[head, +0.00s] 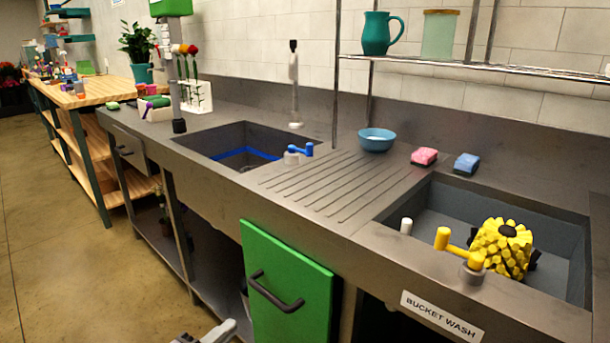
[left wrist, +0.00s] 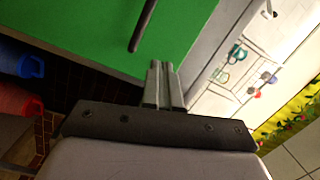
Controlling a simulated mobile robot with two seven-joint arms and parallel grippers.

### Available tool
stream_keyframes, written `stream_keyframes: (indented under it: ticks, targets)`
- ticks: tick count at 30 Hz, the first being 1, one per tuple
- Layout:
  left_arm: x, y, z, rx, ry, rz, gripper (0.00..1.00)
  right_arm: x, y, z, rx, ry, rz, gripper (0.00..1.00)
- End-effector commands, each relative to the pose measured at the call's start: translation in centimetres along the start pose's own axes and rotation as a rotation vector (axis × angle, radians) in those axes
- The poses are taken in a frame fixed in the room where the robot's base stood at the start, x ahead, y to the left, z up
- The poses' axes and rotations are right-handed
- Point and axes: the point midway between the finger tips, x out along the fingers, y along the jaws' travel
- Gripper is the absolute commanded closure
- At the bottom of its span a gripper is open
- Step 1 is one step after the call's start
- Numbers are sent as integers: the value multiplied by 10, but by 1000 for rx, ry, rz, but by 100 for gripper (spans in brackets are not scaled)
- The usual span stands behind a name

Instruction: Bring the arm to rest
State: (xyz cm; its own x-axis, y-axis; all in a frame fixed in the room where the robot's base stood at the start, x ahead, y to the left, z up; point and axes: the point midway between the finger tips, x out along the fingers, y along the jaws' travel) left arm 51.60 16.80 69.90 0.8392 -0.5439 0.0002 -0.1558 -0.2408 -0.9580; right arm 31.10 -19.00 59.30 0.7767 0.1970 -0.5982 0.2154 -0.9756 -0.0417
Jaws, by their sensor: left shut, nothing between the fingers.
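My left gripper (head: 222,333) shows at the bottom edge of the head view, low in front of the counter and just left of the green door (head: 285,300). In the left wrist view its two grey fingers (left wrist: 164,85) are together with nothing between them. The green door (left wrist: 95,30) and its dark handle (left wrist: 143,24) show beyond the fingertips. The fingers are not on the handle. Most of the left arm is out of the head view. My right gripper is in neither view.
The dark counter holds two sinks, a blue bowl (head: 376,139), a pink sponge (head: 424,156) and a blue sponge (head: 467,163). A yellow tap (head: 456,246) and a yellow brush-like thing (head: 503,248) are at the right sink. Blue (left wrist: 22,62) and red (left wrist: 18,98) containers show beside the door. The floor at left is clear.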

Motion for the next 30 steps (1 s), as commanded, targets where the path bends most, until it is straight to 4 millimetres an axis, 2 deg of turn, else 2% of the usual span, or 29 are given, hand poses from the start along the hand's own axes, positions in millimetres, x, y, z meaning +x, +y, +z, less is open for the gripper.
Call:
stream_keyframes:
  ticks: [1, 5, 9, 15, 19, 20, 21, 30]
  targets:
    - [-12, 13, -6, -125, -56, 1, 100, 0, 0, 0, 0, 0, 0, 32]
    - [-46, 41, -12, -450, -223, 9, 100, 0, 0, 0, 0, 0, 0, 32]
    - [-90, 73, -22, -784, -406, 36, 100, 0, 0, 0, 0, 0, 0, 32]
    - [-149, 110, -42, -1168, -632, 83, 100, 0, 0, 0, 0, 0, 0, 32]
    - [-186, 128, -60, -1376, -762, 116, 100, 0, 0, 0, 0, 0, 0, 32]
    - [-190, 125, -64, -1405, -781, 120, 100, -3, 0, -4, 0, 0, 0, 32]
    - [-187, 109, -65, -1387, -770, 115, 100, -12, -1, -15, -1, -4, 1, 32]
    - [-192, 54, -78, -1362, -774, 107, 100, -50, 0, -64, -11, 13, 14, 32]
